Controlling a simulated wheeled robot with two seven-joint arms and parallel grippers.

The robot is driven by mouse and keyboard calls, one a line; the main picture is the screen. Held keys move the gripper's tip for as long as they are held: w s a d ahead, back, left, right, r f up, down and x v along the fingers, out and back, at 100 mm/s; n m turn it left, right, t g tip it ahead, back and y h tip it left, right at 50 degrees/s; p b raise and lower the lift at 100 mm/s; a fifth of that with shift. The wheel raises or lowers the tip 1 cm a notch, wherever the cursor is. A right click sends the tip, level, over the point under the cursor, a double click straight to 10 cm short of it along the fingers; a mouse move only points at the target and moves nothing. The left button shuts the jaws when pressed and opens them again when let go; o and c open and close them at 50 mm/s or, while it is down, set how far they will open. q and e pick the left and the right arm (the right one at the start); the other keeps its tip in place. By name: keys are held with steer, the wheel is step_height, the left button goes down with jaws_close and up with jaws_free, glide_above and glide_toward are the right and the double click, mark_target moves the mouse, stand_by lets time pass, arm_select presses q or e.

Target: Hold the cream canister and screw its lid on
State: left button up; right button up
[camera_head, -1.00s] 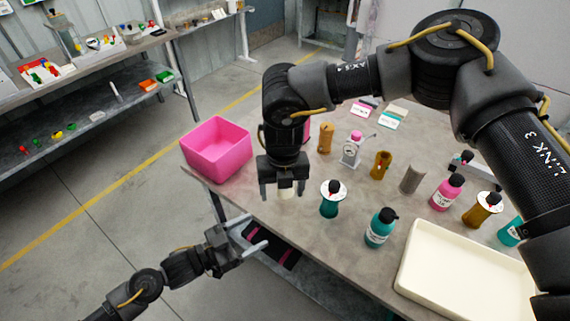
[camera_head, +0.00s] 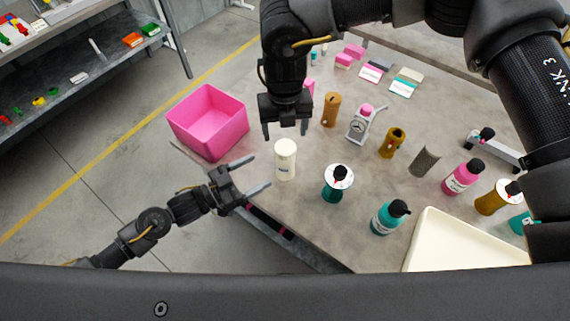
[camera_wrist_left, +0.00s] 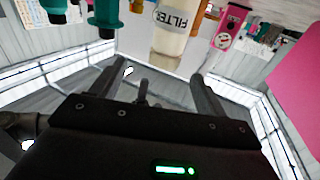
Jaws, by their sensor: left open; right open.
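The cream canister (camera_head: 285,170) stands upright near the table's left edge, with a dark-lettered label. A cream top (camera_head: 285,146) sits on it and looks like its lid; I cannot tell whether it is screwed tight. The canister, its label reading "FILTER", also shows in the left wrist view (camera_wrist_left: 173,30), beyond the open fingers. My left gripper (camera_head: 260,174) is open and empty, just left of the canister, its fingers pointing at it without gripping. My right gripper (camera_head: 286,130) is open, pointing down just above the canister's top.
A pink bin (camera_head: 209,122) stands left of the canister. A teal bottle with a white disc (camera_head: 332,192) stands close on its right. Farther right are several bottles and a cream tray (camera_head: 455,245). Bare table lies between the canister and the brown cylinder (camera_head: 331,110).

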mark_target(277, 158)
steer(key=shift+w+f, duration=0.35)
steer(key=shift+w, duration=0.3)
steer(key=shift+w+f, duration=0.35)
steer(key=shift+w, duration=0.25)
arm_select(q)
steer(key=x, duration=0.6)
steer(key=w+x, duration=0.1)
steer(key=x, duration=0.2)
steer(key=shift+a+f, duration=0.3)
steer(key=shift+f, duration=0.05)
arm_select(e)
steer(key=shift+s+r, duration=0.35)
steer(key=shift+s, duration=0.25)
arm_select(q)
steer(key=shift+w+d, duration=0.15)
steer(key=shift+d, duration=0.2)
steer(key=shift+w+d+f, duration=0.15)
steer(key=shift+w+d, duration=0.3)
steer(key=shift+w, duration=0.1)
arm_select(e)
steer(key=shift+w+f, duration=0.2)
steer(key=shift+w, duration=0.1)
arm_select(q)
steer(key=shift+s, duration=0.15)
arm_select(e)
steer(key=shift+s+r, duration=0.15)
steer(key=shift+s, duration=0.05)
